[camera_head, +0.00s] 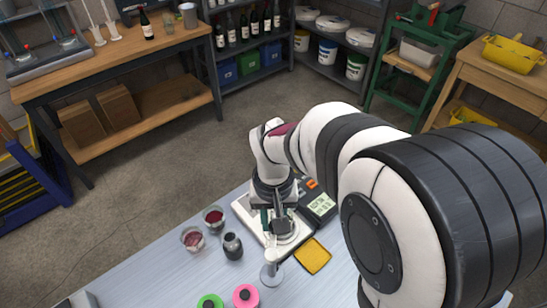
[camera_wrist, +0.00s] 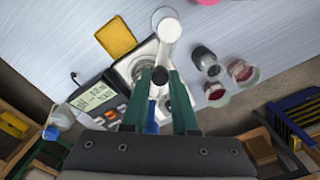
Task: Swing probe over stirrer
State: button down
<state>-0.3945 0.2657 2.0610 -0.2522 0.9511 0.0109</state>
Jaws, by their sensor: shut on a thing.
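The white stirrer (camera_head: 243,211) stands on the bench under my gripper, with a round clear vessel on it, partly hidden by my fingers. Beside it is a grey meter (camera_head: 318,203) with a lit display, also in the wrist view (camera_wrist: 93,96). A pale post (camera_head: 271,258) on a round foot stands in front of the stirrer; its top (camera_wrist: 169,29) shows in the wrist view. My gripper (camera_wrist: 160,76), also in the head view (camera_head: 275,222), points down with green fingers shut on a dark piece, seemingly the probe's holder. A blue part (camera_wrist: 151,122) shows between the fingers; the probe's tip is hidden.
A yellow cloth (camera_head: 312,255) lies right of the post. A dark bottle (camera_head: 232,246) and two glasses of red liquid (camera_head: 213,218) (camera_head: 192,239) stand left of the stirrer. Pink (camera_head: 246,296) and green (camera_head: 209,302) rolls lie at the front. Bare bench lies between them.

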jog(key=shift+d+m, duration=0.35)
jog(key=shift+m, duration=0.45)
jog(key=shift+d, duration=0.1)
jog(key=c, duration=0.7)
grip_release()
notch_tip(320, 180, up, 16)
jog(key=shift+f, duration=0.1)
